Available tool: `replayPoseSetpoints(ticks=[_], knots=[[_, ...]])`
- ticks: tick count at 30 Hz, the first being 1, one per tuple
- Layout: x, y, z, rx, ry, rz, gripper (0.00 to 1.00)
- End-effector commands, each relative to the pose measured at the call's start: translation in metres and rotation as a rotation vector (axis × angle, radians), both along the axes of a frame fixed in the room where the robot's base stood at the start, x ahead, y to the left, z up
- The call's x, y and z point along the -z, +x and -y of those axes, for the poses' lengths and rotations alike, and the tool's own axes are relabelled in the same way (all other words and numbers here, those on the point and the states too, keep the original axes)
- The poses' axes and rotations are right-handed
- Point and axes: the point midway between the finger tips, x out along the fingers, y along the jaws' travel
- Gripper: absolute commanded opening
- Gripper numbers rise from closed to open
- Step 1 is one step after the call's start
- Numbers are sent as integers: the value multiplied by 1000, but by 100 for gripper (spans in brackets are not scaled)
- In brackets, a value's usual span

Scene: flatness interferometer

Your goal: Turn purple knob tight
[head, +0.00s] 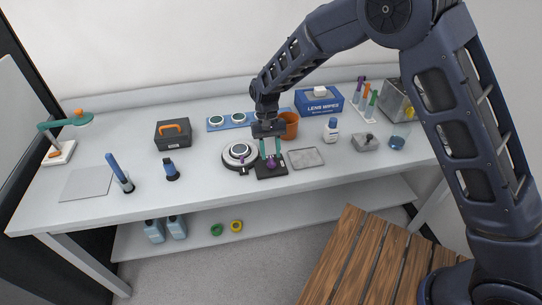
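The purple knob (271,163) stands on a small black base plate (265,174) near the front middle of the bench. My gripper (271,154) points down directly above it. Its two teal fingers are spread apart, with the tips close to the top of the knob. At this size I cannot tell whether a finger touches the knob. A round white and dark stage (239,151), with a purple-tinted part on its front, sits just left of the base plate.
A grey tray (305,158) lies close on the right. An orange pot (290,125) stands behind my gripper. A white bottle (331,130) and a blue lens wipes box (319,101) are farther right. A dark blue small bottle (171,170) stands left. The bench front is clear.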

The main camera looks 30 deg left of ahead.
Motion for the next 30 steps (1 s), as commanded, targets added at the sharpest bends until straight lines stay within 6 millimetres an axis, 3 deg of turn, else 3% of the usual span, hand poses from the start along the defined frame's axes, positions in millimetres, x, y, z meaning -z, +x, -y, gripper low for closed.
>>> replayPoseSetpoints(ticks=[6, 16, 22, 30], knots=[[16, -5, 4, 0, 0, 0, 36], [19, -5, 5, 0, 0, 0, 36], [18, -5, 5, 0, 1, -1, 0], [18, -5, 5, 14, 1, 0, 0]])
